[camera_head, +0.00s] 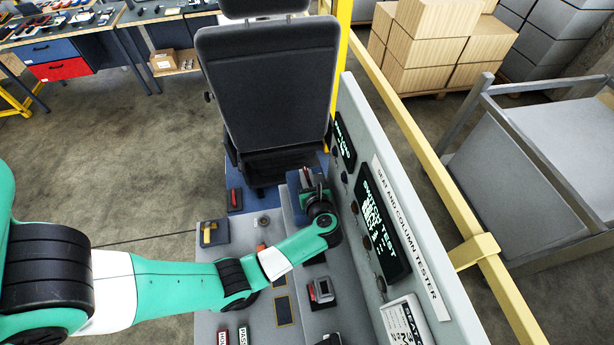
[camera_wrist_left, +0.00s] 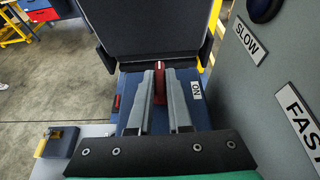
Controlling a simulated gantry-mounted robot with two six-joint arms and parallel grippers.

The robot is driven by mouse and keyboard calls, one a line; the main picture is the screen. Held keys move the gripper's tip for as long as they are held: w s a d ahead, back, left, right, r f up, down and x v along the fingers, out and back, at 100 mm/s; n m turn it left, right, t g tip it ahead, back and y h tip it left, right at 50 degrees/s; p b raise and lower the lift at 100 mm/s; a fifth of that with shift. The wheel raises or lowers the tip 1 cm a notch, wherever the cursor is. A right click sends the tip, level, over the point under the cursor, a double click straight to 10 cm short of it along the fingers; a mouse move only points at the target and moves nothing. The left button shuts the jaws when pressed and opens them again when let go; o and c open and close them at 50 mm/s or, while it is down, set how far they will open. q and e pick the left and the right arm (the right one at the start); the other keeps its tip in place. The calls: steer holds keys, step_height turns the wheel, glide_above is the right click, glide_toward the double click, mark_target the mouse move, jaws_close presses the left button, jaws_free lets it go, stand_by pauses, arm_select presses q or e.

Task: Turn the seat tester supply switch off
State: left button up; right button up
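A red switch handle (camera_wrist_left: 160,86) stands between the two grey fingers of my left gripper (camera_wrist_left: 163,72) in the left wrist view. The fingers are close together and the red fills the gap at their tips; contact itself is hard to see. An "ON" label (camera_wrist_left: 196,90) shows just right of the fingers. In the head view my left gripper (camera_head: 309,188) is over the far end of the console, in front of the seat, and largely covers this switch. No name label for the switch is readable. My right gripper is not in view.
The tester panel (camera_head: 385,215) rises close on the right, with knobs and a lit display. A black seat (camera_head: 268,85) stands beyond. A yellow rail (camera_head: 430,165) runs behind the panel.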

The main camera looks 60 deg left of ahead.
arm_select(q)
steer(key=o, duration=0.4)
steer(key=v, duration=1.1)
steer(key=shift+d+r, duration=0.2)
steer(key=shift+d, duration=0.1)
